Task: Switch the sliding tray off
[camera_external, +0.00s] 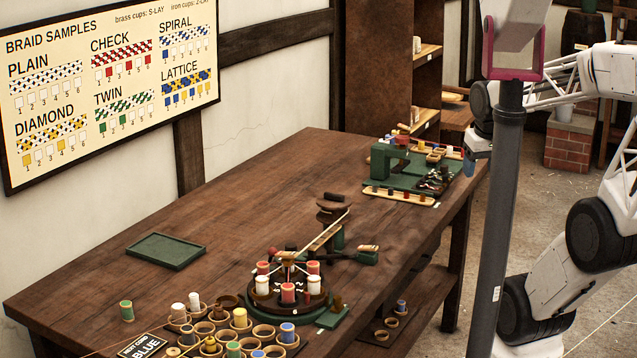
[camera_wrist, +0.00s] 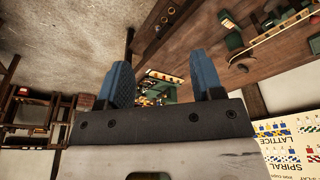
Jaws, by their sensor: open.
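I cannot tell for sure which thing is the sliding tray. A green machine (camera_external: 388,160) stands at the far right end of the workbench, with a long narrow wooden tray (camera_external: 398,196) of small coloured pieces along its front. A flat dark green tray (camera_external: 165,251) lies empty at the bench's left side. My gripper (camera_external: 469,163) is just right of the green machine, near the bench's far right edge, partly hidden by a grey post. In the wrist view my gripper (camera_wrist: 160,82) has its blue fingers wide apart, with nothing between them; the green machine (camera_wrist: 158,94) shows beyond them.
The wooden workbench (camera_external: 225,215) has free room in its middle. A round braiding stand (camera_external: 288,298) with red and white spools is at the front, beside several cups and spools (camera_external: 240,318). A grey upright post (camera_external: 502,200) stands before the bench's right side. A braid chart (camera_external: 110,85) hangs left.

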